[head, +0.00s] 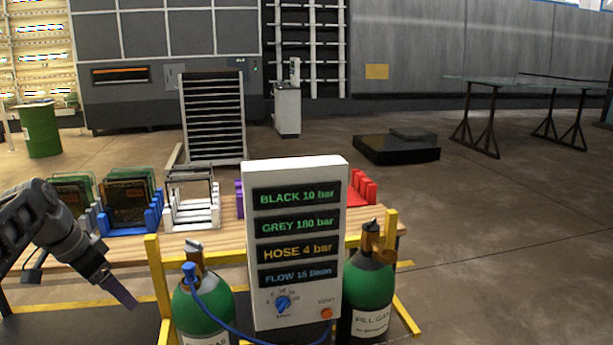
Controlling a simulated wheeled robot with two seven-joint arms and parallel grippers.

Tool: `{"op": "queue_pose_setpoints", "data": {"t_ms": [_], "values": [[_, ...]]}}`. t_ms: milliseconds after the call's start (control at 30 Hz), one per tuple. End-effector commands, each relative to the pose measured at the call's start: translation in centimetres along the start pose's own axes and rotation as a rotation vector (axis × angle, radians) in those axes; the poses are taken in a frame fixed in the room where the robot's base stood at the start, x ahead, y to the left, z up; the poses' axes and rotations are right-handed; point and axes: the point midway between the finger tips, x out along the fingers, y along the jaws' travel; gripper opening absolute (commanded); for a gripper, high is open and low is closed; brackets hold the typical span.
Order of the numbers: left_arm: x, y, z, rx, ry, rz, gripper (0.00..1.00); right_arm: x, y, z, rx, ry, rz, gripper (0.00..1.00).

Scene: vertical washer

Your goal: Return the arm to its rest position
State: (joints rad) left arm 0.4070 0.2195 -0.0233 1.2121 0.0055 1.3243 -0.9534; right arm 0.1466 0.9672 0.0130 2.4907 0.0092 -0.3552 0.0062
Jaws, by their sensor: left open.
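My left arm comes in from the left in the head view. Its dark grey gripper (118,287) points down and to the right, in front of the wooden bench and left of the green gas cylinder. The gripper is open and I see nothing between its fingers. It is apart from the cylinder and the racks. My right gripper is not in view.
A white panel (296,240) with lit readouts stands on a yellow frame (160,290) between two green cylinders (205,310). A wooden bench (222,240) behind holds blue (130,228), white (192,215) and red (362,188) racks.

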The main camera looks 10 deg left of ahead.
Motion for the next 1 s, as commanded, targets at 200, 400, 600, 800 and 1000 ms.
{"op": "queue_pose_setpoints", "data": {"t_ms": [200,400,600,800,1000], "values": [[0.1,-2.2,-1.5,-0.118,0.07,-0.087,0.76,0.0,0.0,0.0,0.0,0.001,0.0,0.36],[2.1,-3.7,-2.7,-0.228,0.139,-0.154,0.76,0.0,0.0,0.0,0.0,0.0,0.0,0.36],[8.6,-3.9,-3.4,-0.375,0.201,-0.184,0.76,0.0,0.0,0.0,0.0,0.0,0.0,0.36],[19.1,-0.2,-2.9,-0.526,0.228,-0.157,0.76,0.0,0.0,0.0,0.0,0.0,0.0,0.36],[31.7,9.7,0.7,-0.675,0.2,-0.078,0.76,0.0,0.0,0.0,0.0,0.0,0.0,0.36]]}}
